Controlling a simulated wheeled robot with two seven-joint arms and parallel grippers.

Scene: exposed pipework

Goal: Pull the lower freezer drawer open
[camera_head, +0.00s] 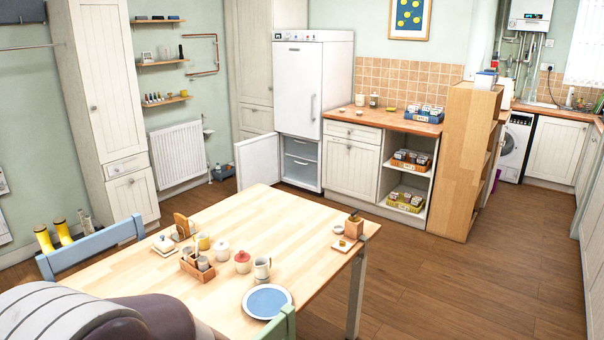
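The white fridge-freezer (312,85) stands against the far wall, left of the worktop. Its upper door is shut and has a vertical handle. The lower freezer door (258,162) is swung open to the left. Inside the lower compartment I see two drawers, one above the other. The upper drawer (300,150) and the lower freezer drawer (300,171) both look pushed in. They are small in the view, and the open door hides part of the compartment's left side. Neither of my grippers is in view.
A wooden table (318,218) with crockery and a blue plate (267,301) fills the foreground, between me and the freezer. A blue chair (92,246) stands at its left. Wooden floor (420,270) is clear right of the table. A shelf unit (465,165) stands beyond.

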